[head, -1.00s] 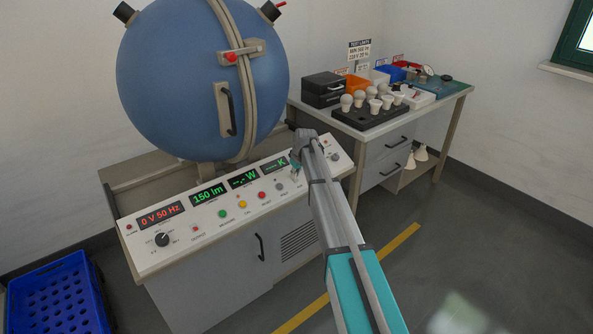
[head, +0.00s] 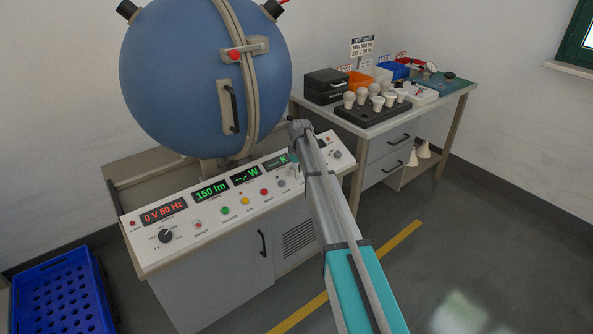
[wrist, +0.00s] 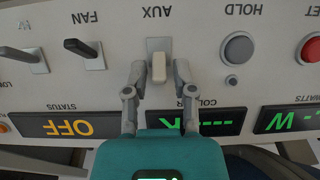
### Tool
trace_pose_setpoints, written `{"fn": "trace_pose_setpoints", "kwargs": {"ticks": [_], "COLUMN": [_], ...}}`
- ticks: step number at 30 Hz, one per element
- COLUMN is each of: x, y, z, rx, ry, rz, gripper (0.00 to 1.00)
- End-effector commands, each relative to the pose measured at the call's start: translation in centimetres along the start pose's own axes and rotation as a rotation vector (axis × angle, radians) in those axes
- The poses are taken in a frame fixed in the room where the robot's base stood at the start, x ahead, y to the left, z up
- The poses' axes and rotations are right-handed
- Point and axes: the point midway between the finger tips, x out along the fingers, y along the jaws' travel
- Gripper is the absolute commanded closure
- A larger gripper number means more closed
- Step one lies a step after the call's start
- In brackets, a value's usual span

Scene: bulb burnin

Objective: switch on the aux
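The aux switch (wrist: 159,68) is a pale toggle on a small grey plate, under the upside-down label AUX in the wrist view. I cannot tell its position for certain. My gripper (wrist: 159,76) is open, with one finger on each side of the toggle and a narrow gap showing at both sides. In the head view my gripper (head: 293,164) is over the right part of the sloped control panel (head: 150,258), and my arm hides the aux switch there. The status display (wrist: 72,128) reads OFF in orange.
The FAN switch (wrist: 84,50) is beside AUX, with another lever (wrist: 22,57) beyond it. On the other side are a grey HOLD button (wrist: 237,50) and a red button (wrist: 312,49). The blue sphere (head: 190,80) rises behind the panel.

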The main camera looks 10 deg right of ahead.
Motion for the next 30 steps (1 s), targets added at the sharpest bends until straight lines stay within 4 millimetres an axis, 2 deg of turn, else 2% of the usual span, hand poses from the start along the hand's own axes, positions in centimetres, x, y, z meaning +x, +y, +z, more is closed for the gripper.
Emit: {"fn": "trace_pose_setpoints", "kwargs": {"ticks": [17,30], "x": [0.0,0.3], "y": [0.0,-0.1], "z": [0.2,1.2], "rx": [0.000,0.001], "ry": [0.020,0.232], "rz": [0.001,0.000], "gripper": [0.49,0.49]}}
